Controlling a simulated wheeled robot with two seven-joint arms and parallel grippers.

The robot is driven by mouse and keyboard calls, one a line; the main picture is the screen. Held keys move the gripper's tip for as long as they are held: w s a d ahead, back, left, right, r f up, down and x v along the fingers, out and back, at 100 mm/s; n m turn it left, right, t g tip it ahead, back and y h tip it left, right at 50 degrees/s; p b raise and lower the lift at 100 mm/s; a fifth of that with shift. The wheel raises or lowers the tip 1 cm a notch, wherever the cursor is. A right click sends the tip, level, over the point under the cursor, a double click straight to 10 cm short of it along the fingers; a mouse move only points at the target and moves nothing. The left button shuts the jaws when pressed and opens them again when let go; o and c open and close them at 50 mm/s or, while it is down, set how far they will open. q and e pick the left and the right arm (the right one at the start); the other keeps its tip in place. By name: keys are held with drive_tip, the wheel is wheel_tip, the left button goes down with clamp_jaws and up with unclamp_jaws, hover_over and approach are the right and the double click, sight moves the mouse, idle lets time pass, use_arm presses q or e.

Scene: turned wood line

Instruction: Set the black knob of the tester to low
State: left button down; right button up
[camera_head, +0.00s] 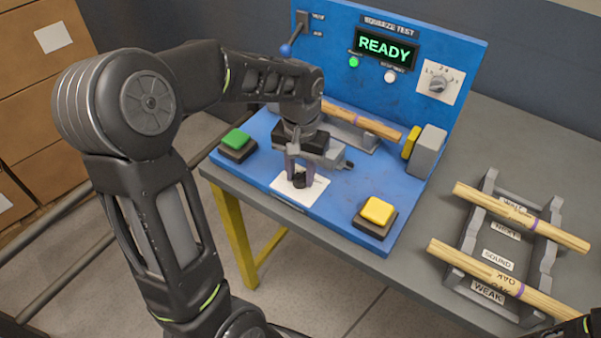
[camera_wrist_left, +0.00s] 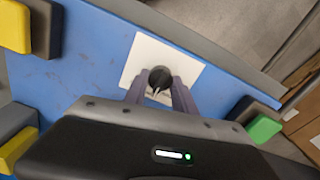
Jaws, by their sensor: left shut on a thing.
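The black knob (camera_head: 299,181) sits on a white plate (camera_head: 284,184) at the front of the blue tester (camera_head: 335,205). My left gripper (camera_head: 300,176) points down at it, with its fingers on either side of the knob. In the left wrist view the knob (camera_wrist_left: 160,78) shows between the two fingertips of my left gripper (camera_wrist_left: 160,92), which are shut on it. The marks on the plate around the knob are too hidden or small to read. The tester's display (camera_head: 385,46) reads READY. My right gripper is not clearly in view.
A green button (camera_head: 236,139) is left of the knob and a yellow button (camera_head: 377,210) is right. A wooden rod (camera_head: 362,121) lies behind my gripper on the tester. A grey rack (camera_head: 480,240) with two rods stands at right.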

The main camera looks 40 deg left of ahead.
sight(301, 174)
idle(0.4)
use_arm(q)
drive_tip(key=c, duration=1)
unclamp_jaws()
drive_tip(key=shift+r, duration=0.15)
wheel_tip(301, 174, up, 8)
drive_tip(key=shift+f, duration=0.2)
